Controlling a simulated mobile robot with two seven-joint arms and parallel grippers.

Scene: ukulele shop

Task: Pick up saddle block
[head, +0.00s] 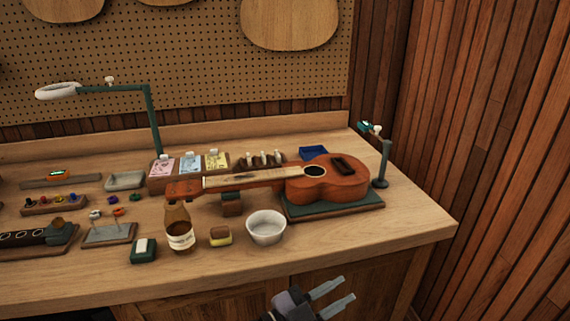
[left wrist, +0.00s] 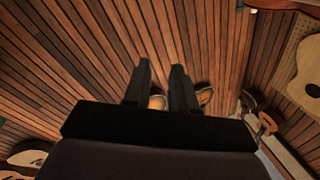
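My left gripper (head: 345,290) is in front of the bench's front edge at the lower middle of the head view, with its two fingers apart and nothing between them. The left wrist view also shows the parted fingers (left wrist: 160,67). No part is clearly labelled as the saddle block. A small dark green block with a cream top (head: 143,247) sits near the bench's front edge, left of the bottle. A small brown and yellow block (head: 220,236) lies between the bottle and the white bowl. Both are left of and beyond my gripper. My right gripper is out of view.
A ukulele (head: 335,182) lies on a green-topped board, its neck on a rest (head: 231,203). An amber bottle (head: 179,228) and a white bowl (head: 266,227) stand in front. A green lamp arm (head: 153,120) rises behind. The bench's right front (head: 400,236) is clear.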

